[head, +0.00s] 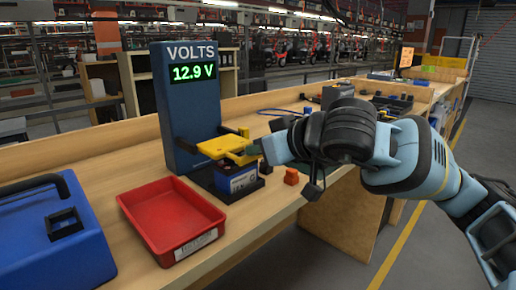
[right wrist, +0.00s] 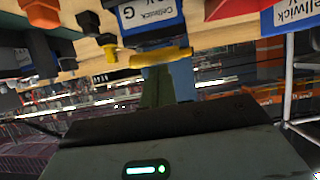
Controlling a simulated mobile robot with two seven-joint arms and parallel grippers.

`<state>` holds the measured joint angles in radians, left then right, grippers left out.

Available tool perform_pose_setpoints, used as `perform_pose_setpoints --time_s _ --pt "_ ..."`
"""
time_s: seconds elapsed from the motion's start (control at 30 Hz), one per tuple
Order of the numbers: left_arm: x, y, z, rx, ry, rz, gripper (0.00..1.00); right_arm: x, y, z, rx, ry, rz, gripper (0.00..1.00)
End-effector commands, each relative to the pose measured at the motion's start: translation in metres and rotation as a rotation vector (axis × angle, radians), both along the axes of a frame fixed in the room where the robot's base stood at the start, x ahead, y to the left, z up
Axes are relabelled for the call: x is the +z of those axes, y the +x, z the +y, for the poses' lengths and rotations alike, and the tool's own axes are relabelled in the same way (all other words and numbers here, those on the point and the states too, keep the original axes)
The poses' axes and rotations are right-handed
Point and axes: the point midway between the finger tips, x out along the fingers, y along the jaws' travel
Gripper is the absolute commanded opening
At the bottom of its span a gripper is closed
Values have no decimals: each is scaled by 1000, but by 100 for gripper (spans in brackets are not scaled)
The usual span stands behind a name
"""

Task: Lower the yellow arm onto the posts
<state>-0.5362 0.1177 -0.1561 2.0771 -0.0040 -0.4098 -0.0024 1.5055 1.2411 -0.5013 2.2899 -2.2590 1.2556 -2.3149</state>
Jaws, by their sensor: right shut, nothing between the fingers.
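The yellow arm (head: 226,146) reaches out from the blue tester (head: 185,110) and lies nearly level over the battery (head: 236,179), which sits in a black cradle. Contact with the posts is too small to make out, but the tester display (head: 193,72) reads 12.9 V. My right gripper (head: 262,150) is shut and empty, at the right end of the yellow arm; I cannot tell whether it touches. In the right wrist view the shut fingers (right wrist: 166,78) point up toward the yellow arm (right wrist: 150,57). My left gripper is not in view.
A red tray (head: 136,203) stands in front of the tester. A blue case (head: 75,255) is at the left. A small orange block (head: 291,176) lies right of the battery, near the front edge of the wooden bench (head: 110,167). More equipment stands farther along the bench.

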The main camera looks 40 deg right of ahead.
Motion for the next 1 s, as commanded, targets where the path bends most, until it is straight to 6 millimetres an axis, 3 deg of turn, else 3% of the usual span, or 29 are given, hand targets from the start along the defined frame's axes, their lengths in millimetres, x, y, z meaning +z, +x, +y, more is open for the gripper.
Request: perform_pose_setpoints --time_s 0.03,0.2,1.0 --pt "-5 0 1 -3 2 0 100 -20 0 1 1 -1 38 0" --pt "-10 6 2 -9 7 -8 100 -32 1 2 1 -1 49 0" --pt "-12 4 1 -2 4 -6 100 -34 -1 0 -3 2 47 0"
